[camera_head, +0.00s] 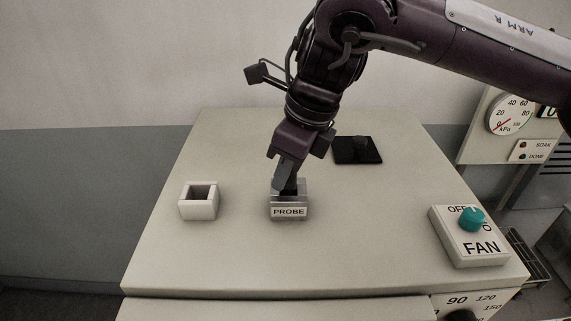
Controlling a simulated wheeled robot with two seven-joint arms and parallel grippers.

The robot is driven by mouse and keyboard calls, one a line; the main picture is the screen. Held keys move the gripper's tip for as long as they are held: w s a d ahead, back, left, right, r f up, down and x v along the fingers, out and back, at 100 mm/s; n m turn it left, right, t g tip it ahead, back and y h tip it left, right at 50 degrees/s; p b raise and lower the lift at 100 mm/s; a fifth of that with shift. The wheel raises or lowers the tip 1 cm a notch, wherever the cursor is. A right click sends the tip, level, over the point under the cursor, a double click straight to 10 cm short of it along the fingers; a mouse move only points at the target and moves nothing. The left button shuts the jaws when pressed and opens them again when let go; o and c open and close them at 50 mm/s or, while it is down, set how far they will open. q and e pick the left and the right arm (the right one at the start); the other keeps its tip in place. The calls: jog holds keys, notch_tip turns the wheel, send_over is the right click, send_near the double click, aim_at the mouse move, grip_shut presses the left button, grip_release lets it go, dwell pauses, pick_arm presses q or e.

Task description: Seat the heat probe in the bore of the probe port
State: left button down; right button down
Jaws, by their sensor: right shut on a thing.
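The probe port is a small grey metal block (289,212) labelled PROBE, standing near the middle of the pale bench top. My right gripper (286,182) points down, slightly tilted, with its fingertips right at the top of the port. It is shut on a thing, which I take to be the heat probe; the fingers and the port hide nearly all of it. I cannot tell how deep the probe is in the bore. My left gripper is not in view.
A white, open-topped square block (199,211) stands to the left of the port. A black square pad (372,151) with a dark raised part lies behind and right. A FAN switch box (480,250) with a teal knob stands at the front right. Bench space between them is clear.

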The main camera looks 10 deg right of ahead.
jog(key=shift+s+r, duration=0.15)
jog(key=shift+s, duration=0.05)
jog(key=c, duration=1.3)
grip_release()
jog(key=shift+s, duration=0.1)
jog(key=shift+o, duration=0.2)
jog(key=shift+w+r, duration=0.1)
jog(key=shift+w, duration=0.15)
jog(key=v, duration=1.2)
jog(key=shift+s, duration=0.15)
